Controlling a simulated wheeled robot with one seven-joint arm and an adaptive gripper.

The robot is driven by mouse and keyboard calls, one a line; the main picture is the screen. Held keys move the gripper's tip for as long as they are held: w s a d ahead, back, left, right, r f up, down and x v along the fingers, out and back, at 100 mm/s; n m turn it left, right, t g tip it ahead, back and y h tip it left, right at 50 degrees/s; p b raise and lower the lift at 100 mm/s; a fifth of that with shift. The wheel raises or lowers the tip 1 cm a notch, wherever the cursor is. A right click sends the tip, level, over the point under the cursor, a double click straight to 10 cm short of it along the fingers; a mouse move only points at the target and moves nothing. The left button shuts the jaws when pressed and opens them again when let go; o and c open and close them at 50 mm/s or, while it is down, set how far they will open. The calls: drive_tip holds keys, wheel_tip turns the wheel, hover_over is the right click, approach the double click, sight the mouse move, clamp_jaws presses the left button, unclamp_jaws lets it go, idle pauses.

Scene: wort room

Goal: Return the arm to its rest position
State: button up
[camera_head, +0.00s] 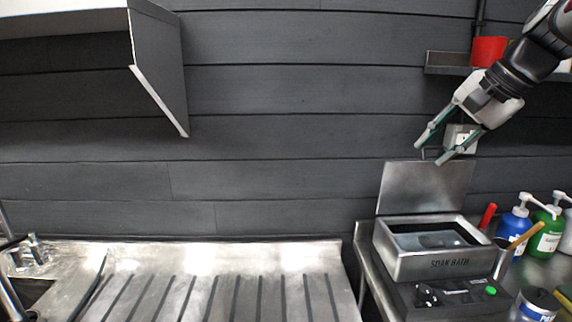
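My gripper (430,152) is at the upper right, at the end of my arm, which comes in from the top right corner. Its two fingers point down and left and are spread apart, with nothing seen between them. It hangs in front of the dark wall, above the raised lid (428,187) of the soak bath (434,265). It looks clear of everything around it, though its depth is hard to judge.
A ribbed steel drainboard (205,283) lies at lower left beside a sink tap (36,250). A blue pump bottle (513,228) and a green one (548,232) stand at right. A red cup (488,51) sits on a wall shelf (446,62). A cabinet (158,62) hangs at upper left.

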drive_tip(key=s+a+f+n+h, duration=0.1)
drive_tip(key=s+a+f+n, duration=0.2)
drive_tip(key=s, duration=0.6)
drive_tip(key=s+a+f+n+g+h, duration=0.1)
drive_tip(key=s+a+f+n, duration=0.2)
drive_tip(key=s+f, duration=0.4)
drive_tip(key=s+a+f+n+h, duration=0.2)
drive_tip(key=s+a+f+n, duration=0.1)
drive_tip(key=s, duration=0.8)
drive_tip(key=shift+s+f+n+g, duration=0.3)
drive_tip(key=shift+f+n, duration=0.4)
drive_tip(key=shift+f, duration=0.25)
drive_tip(key=shift+o, duration=0.2)
drive_tip(key=shift+a, duration=0.1)
